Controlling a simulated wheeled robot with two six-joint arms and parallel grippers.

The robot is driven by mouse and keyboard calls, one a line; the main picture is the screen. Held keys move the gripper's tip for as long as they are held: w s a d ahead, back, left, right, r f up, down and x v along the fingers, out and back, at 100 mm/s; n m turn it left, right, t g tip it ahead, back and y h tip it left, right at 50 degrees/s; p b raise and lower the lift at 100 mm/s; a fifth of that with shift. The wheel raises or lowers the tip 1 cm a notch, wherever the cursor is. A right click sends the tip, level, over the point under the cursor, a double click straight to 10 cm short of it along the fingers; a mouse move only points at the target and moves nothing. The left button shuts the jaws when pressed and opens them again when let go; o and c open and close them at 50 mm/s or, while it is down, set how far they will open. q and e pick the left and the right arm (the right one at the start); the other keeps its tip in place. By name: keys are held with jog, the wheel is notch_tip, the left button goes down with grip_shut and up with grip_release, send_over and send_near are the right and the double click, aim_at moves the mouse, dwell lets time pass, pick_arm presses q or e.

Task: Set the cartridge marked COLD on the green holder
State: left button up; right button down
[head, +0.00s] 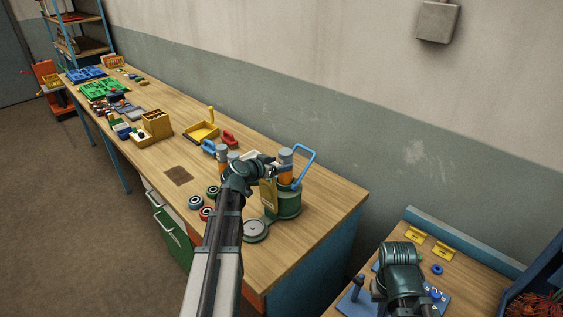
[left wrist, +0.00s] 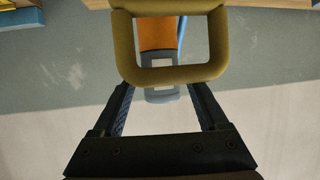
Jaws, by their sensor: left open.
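My left gripper (head: 272,162) is open beside the cartridges on the long wooden table. In the left wrist view an olive loop handle (left wrist: 168,76) crosses just ahead of and between its open fingers (left wrist: 160,100). Behind the handle is an orange and grey cylinder (left wrist: 157,38). In the head view an orange and grey cartridge (head: 286,160) with a blue handle (head: 305,160) stands at a dark green round holder (head: 290,208). An olive piece (head: 268,196) hangs below my gripper. Another grey-topped cartridge (head: 222,153) is partly hidden. I cannot read COLD. My right gripper (head: 398,262) is over the lower table.
A pale round plate (head: 256,229) lies in front of the holder. Small ringed discs (head: 196,202) lie left of my arm. A yellow tray (head: 203,131), a wooden box (head: 157,123) and colored bins (head: 98,90) stand farther back. The table's right end is clear.

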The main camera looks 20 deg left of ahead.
pick_arm(q)
jog(key=p+v, duration=0.3)
jog(key=v, duration=0.5)
pick_arm(e)
jog(key=shift+r, duration=1.55)
jog(key=shift+s, duration=0.1)
